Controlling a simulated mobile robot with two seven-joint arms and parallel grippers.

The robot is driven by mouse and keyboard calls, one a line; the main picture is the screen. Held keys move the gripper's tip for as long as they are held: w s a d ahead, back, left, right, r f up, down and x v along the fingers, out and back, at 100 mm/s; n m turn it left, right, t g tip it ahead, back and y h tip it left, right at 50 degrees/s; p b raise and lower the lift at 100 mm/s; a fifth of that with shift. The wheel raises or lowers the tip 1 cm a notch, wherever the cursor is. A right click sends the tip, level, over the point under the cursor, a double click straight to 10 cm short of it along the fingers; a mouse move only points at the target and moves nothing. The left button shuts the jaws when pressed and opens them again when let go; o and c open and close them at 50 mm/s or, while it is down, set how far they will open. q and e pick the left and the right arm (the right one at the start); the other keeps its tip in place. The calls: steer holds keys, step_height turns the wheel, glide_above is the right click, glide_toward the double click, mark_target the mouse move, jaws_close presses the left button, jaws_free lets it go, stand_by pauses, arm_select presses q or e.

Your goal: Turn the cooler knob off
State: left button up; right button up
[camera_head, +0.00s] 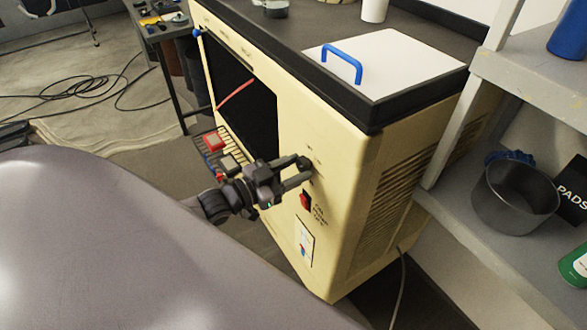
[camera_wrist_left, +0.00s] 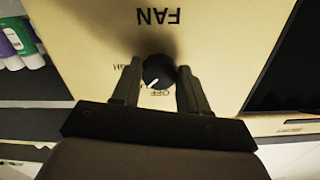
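The cream cooler (camera_head: 330,190) stands ahead with its control panel facing me. Its dark round knob (camera_wrist_left: 157,72) sits under the FAN label, which is upside down in the left wrist view. The knob's white pointer slants down-left, between the HIGH and OFF labels and nearer OFF. My left gripper (camera_head: 300,170) is at the panel. In the wrist view, the left gripper's fingers (camera_wrist_left: 158,72) are open on both sides of the knob. A gap shows at the left finger; contact at the right finger is unclear. My right gripper is not in view.
A red switch (camera_head: 305,200) is just below the knob. A white lid with a blue handle (camera_head: 342,62) lies on the cooler's top. Grey shelves (camera_head: 540,90) holding a dark pot (camera_head: 515,195) stand close on the right. Cables (camera_head: 90,90) lie on the floor at left.

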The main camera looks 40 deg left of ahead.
arm_select(q)
steer(key=shift+n, duration=0.3)
steer(key=n+p, duration=0.1)
steer(key=n, duration=0.2)
steer(key=shift+r+n, duration=0.1)
steer(key=shift+n, duration=0.2)
steer(key=n+p, duration=0.1)
steer(key=n, duration=0.3)
steer(key=shift+d+n, duration=0.15)
steer(key=shift+n, duration=0.15)
stand_by(0.3)
steer(key=o, duration=1.1)
steer(key=shift+c, duration=0.2)
steer(key=shift+s, duration=0.1)
steer(key=v, duration=0.7)
